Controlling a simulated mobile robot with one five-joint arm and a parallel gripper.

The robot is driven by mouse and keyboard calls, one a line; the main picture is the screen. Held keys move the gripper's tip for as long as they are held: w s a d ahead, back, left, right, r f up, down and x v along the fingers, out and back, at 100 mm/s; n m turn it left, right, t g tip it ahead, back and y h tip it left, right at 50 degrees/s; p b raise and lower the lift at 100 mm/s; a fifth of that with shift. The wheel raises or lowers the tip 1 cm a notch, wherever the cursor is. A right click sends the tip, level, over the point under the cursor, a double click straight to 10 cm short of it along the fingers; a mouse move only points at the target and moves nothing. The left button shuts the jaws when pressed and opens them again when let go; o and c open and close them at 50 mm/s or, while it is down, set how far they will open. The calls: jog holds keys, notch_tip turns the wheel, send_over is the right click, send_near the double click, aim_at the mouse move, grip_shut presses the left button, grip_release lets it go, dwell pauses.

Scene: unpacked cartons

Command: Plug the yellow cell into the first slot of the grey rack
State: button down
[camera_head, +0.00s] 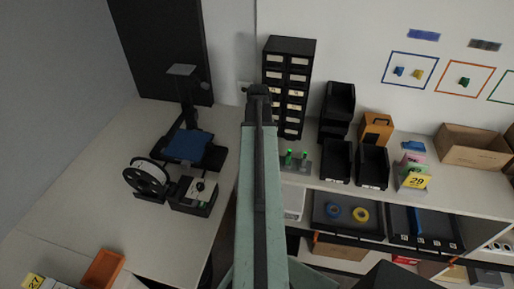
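A small grey rack (302,166) stands on the right-hand counter, just right of my arm. Two green-topped pieces (289,158) show at it; its slots are too small to make out. I cannot make out a yellow cell anywhere in the view. My arm runs up the middle of the picture, and its dark end (258,91) appears in front of the black drawer cabinet, above and left of the rack. The fingers cannot be made out, nor whether they hold anything.
Black bins (336,160), an orange-brown box (376,129) and a yellow card marked 29 (416,181) stand right of the rack. The black drawer cabinet (289,65) is behind it.

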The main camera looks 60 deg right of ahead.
jog(key=shift+f, duration=0.15)
dwell(0.3)
jog(key=shift+f+b, duration=0.3)
jog(key=shift+b, duration=0.1)
jog(key=shift+f+b, duration=0.5)
jog(key=shift+b, duration=0.05)
dwell(0.5)
jog(key=c, duration=1.3)
grip_release()
